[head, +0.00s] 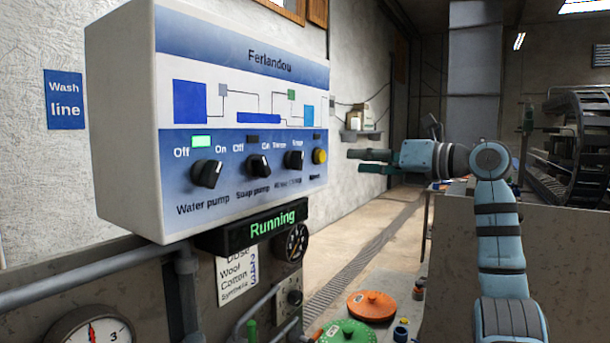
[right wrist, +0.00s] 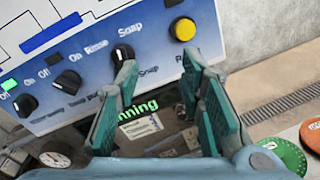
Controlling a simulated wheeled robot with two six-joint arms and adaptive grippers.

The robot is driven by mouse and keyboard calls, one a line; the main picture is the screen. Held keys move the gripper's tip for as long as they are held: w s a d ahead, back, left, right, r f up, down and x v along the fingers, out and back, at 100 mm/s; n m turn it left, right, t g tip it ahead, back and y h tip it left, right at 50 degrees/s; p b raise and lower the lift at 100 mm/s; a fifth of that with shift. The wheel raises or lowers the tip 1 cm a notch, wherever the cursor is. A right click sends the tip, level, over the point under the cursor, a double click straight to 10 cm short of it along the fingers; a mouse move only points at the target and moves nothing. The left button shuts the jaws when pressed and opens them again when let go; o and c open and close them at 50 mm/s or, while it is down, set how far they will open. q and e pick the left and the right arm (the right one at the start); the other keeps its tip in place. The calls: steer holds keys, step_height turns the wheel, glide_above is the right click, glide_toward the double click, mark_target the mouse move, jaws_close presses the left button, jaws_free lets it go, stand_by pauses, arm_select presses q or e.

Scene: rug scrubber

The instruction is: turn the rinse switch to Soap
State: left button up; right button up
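The rinse switch (head: 294,160) is a black knob on the blue strip of the white control box (head: 130,120). It is the rightmost of three knobs, left of a yellow button (head: 320,156). Its white mark seems to lean up-left, toward Rinse; Soap is lettered on its upper right. In the right wrist view the knob (right wrist: 122,53) lies just beyond the left fingertip. My right gripper (head: 359,161) is open and empty, to the right of the box. Its fingers (right wrist: 158,72) are spread in the right wrist view, apart from the knob as far as I can see. My left gripper is not in view.
The water pump knob (head: 207,173) and soap pump knob (head: 258,165) sit to the left. A "Running" display (head: 252,228) hangs under the box, with a black handwheel (head: 294,243) below. Orange (head: 371,305) and green (head: 347,333) lids lie lower down.

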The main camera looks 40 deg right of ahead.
steer(key=s+a+f+n+y, duration=0.1)
steer(key=s+a+n, duration=0.1)
steer(key=s, duration=0.3)
steer(key=n+y+p, duration=0.1)
steer(key=n+p, duration=0.1)
steer(key=p, duration=0.1)
glide_toward(302, 155)
steer(key=p+x, duration=0.1)
steer(key=x, duration=0.7)
steer(key=shift+w+d+p, duration=0.15)
steer(key=shift+d+p, duration=0.05)
steer(key=shift+p, duration=0.15)
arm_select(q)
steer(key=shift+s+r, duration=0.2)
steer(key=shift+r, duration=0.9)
arm_select(e)
steer(key=shift+w+a+r, duration=0.1)
steer(key=shift+a, duration=0.1)
